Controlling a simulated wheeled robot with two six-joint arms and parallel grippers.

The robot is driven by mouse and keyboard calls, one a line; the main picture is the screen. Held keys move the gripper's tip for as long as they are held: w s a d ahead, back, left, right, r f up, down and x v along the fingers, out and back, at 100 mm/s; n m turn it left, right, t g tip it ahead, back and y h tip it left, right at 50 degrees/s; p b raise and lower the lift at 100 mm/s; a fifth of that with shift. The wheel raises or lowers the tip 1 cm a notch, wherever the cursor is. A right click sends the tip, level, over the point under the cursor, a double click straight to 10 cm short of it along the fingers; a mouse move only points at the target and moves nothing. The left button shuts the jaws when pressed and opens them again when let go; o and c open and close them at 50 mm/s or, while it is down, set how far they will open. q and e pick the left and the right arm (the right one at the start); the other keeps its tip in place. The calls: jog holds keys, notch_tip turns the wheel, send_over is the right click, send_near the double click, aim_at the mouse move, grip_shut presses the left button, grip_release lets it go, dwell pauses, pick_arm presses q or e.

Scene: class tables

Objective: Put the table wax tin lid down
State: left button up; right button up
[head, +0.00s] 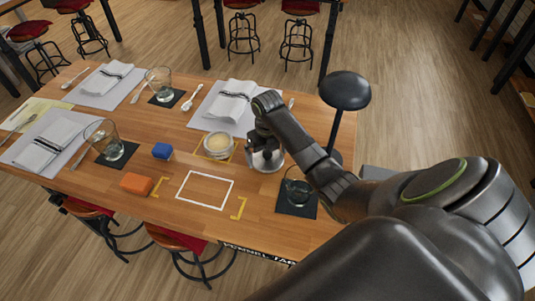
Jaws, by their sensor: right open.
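The open wax tin (218,146), with pale yellow wax inside, stands on the wooden table in the head view, on a yellow-marked outline. A round silvery lid (266,161) lies to its right and appears to rest on the table. My right gripper (263,146) is directly above the lid, pointing down, with its jaws open. Its fingers cover part of the lid, so I cannot tell whether they touch it. My left gripper is out of view.
A white-taped rectangle (205,190) with yellow corner marks is empty.

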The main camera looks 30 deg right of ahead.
aim_at(267, 152)
notch_tip(267, 152, up, 4)
jog(key=shift+w+f+b, duration=0.1)
jog(key=shift+f+b, duration=0.15)
jog(key=shift+b, duration=0.2)
notch_tip(267, 152, up, 6)
jog(key=p, duration=0.4)
jog(key=shift+r+p, duration=0.1)
jog(key=shift+p, duration=0.25)
jog(key=shift+r+p, duration=0.95)
